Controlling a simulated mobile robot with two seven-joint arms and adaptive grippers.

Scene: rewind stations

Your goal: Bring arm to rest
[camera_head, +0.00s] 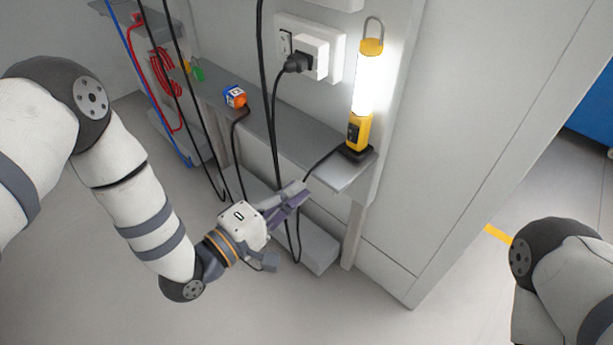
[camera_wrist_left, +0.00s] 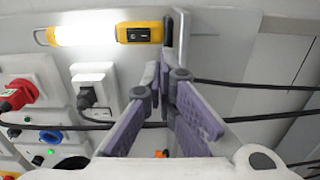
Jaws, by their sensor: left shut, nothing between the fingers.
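My left gripper (camera_head: 294,196) is in front of the narrow grey shelf, a little below its front edge. Its fingers are closed with nothing between them, and they also show in the left wrist view (camera_wrist_left: 170,95). My left arm comes in from the left and is bent. On the right, part of my right arm shows at the picture's edge, but its gripper is out of view. A lit yellow work lamp (camera_head: 359,131) stands upright on the right end of the shelf (camera_head: 335,172), apart from my left gripper. The lamp also shows in the left wrist view (camera_wrist_left: 85,35).
A black plug (camera_head: 298,63) sits in a white wall socket. Black cables (camera_head: 275,140) hang down past the shelf close to my left gripper. An orange and blue connector (camera_head: 235,97) lies on the shelf. Red coiled cable (camera_head: 163,75) hangs at the back left. The floor in front is clear.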

